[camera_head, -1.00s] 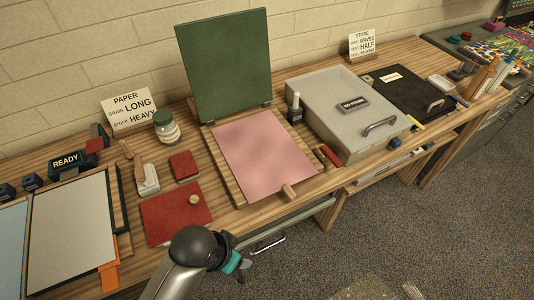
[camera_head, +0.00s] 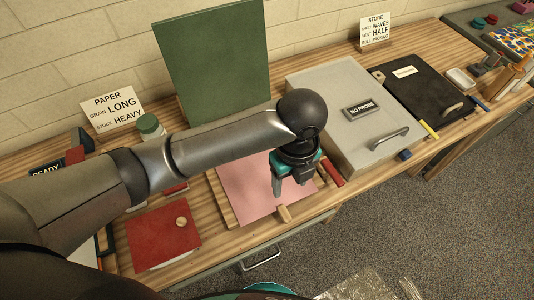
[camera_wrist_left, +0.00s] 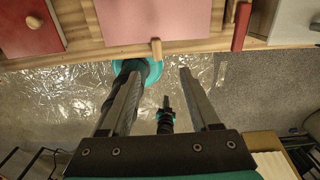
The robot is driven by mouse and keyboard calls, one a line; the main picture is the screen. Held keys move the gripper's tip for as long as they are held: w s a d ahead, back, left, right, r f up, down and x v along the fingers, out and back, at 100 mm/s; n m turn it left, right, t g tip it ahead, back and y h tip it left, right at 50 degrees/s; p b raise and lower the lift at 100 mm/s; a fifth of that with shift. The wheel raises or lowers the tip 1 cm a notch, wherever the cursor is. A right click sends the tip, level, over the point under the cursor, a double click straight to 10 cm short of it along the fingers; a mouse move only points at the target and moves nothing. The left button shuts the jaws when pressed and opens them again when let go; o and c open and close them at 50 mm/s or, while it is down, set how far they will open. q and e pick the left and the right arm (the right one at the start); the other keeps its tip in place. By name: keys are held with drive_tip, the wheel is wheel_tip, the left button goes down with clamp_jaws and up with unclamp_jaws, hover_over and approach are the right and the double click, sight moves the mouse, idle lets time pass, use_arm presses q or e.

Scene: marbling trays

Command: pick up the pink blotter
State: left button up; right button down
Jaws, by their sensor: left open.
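The pink blotter (camera_head: 240,190) is a flat pink sheet lying on a wooden board, with a short wooden handle (camera_head: 284,213) at its front edge. My left gripper (camera_head: 290,184) is open and points down over the blotter's right part, and its arm hides the back of the blotter. In the left wrist view the blotter (camera_wrist_left: 155,20) is at the top, with the handle (camera_wrist_left: 156,48) at its edge. The open fingers (camera_wrist_left: 160,78) show below it, with nothing between them. A dark and teal part (camera_wrist_left: 165,120), perhaps my right gripper, is low in that view.
A green upright panel (camera_head: 215,65) stands behind the blotter. A red board (camera_head: 160,235) with a knob lies to the left. A grey lidded box (camera_head: 345,85) with a handle stands right, and a red roller (camera_head: 332,172) lies beside the blotter. Carpet floor lies in front.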

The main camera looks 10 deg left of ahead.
use_arm(q)
approach(284, 211)
drive_tip(key=shift+s+d+b, duration=0.1)
drive_tip(key=shift+s+b, duration=0.05)
drive_tip(key=shift+b, duration=0.15)
wheel_tip(284, 211, down, 4)
drive_tip(key=shift+r, duration=0.1)
drive_tip(key=shift+f, duration=0.45)
wheel_tip(284, 211, down, 4)
drive_tip(key=shift+r+b, duration=0.25)
drive_tip(key=shift+b, duration=0.15)
drive_tip(key=shift+f, duration=0.65)
use_arm(e)
drive_tip(key=shift+s+f, duration=0.4)
drive_tip(key=shift+s, duration=0.2)
drive_tip(key=shift+s+f, duration=0.4)
drive_tip(key=shift+s, duration=0.2)
